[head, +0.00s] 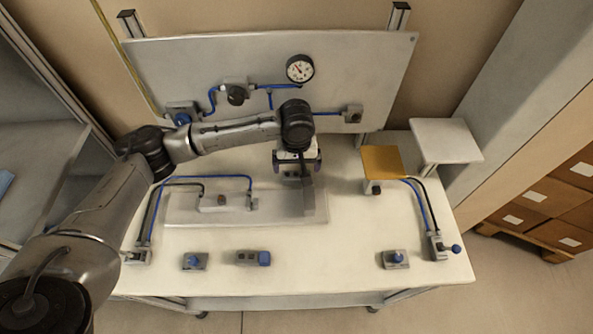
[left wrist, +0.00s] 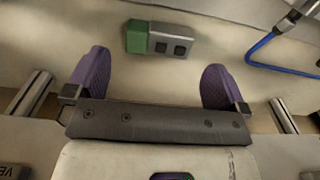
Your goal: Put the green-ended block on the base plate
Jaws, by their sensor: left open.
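The green-ended block (left wrist: 160,40) is grey with two dark square marks and a green left end. In the left wrist view it lies on a pale surface, just beyond and between the fingers of my left gripper (left wrist: 155,65). The gripper is open, its purple fingers apart and not touching the block. In the head view my left gripper (head: 298,170) hangs over the back right part of a pale flat plate (head: 275,214), which looks like the base plate. I cannot make out the green end there; the gripper and arm may hide it. My right gripper is not in view.
A grey block (head: 213,203) with blue and dark tubing sits on the plate. Small blocks with blue parts (head: 195,261) (head: 253,258) (head: 396,259) stand along the front. A back panel (head: 345,75) carries a gauge (head: 299,68). An orange plate (head: 382,162) stands at right.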

